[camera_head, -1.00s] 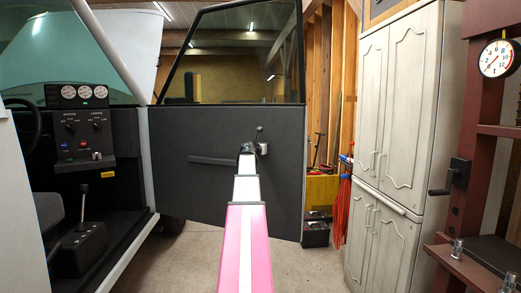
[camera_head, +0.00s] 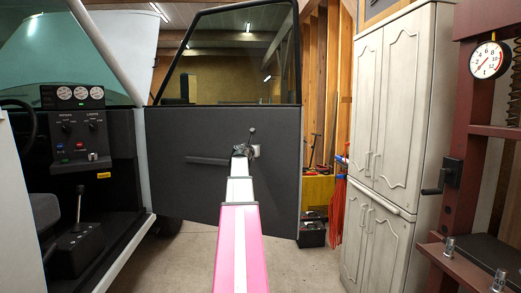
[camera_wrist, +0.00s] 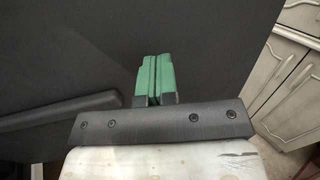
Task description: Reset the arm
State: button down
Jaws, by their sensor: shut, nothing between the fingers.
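My gripper (camera_wrist: 154,80) shows in the wrist view with its two green fingers pressed together and nothing between them. The dark inner panel of the open door (camera_wrist: 130,30) fills most of the view beyond the fingertips. In the head view my arm reaches forward from the bottom centre, and my gripper (camera_head: 241,150) is small at its far end, in front of the door panel (camera_head: 200,140). A dark armrest bar (camera_head: 206,161) lies left of it on the door, and a small lever handle (camera_head: 252,141) is just beside it. Whether the gripper touches the door cannot be told.
The vehicle cab with dashboard gauges (camera_head: 80,93) and a shifter (camera_head: 79,205) is at left. A whitish cabinet (camera_head: 388,130) and a red press frame (camera_head: 470,150) stand at right. Open concrete floor (camera_head: 310,265) lies between.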

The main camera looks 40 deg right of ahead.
jog(key=s+d+v, duration=0.1)
jog(key=v, duration=0.9)
jog(key=a+f+m+g+y, duration=0.1)
jog(key=a+f+m+y, duration=0.4)
jog(key=a+f, duration=1)
jog(key=a+f+m+g+y, duration=0.1)
jog(key=a+f+m+y, duration=0.45)
jog(key=a+f, duration=0.95)
jog(key=s+a+f+m+g+y, duration=0.2)
jog(key=s+a+f+m, duration=0.4)
jog(key=a+f, duration=0.5)
jog(key=s+a+f+m+g+y, duration=0.3)
jog(key=s+a+f+m, duration=0.3)
jog(key=s+a+f, duration=0.4)
jog(key=a+y, duration=0.1)
jog(key=a, duration=0.3)
jog(key=shift+s+f, duration=0.2)
jog(key=shift+f, duration=0.2)
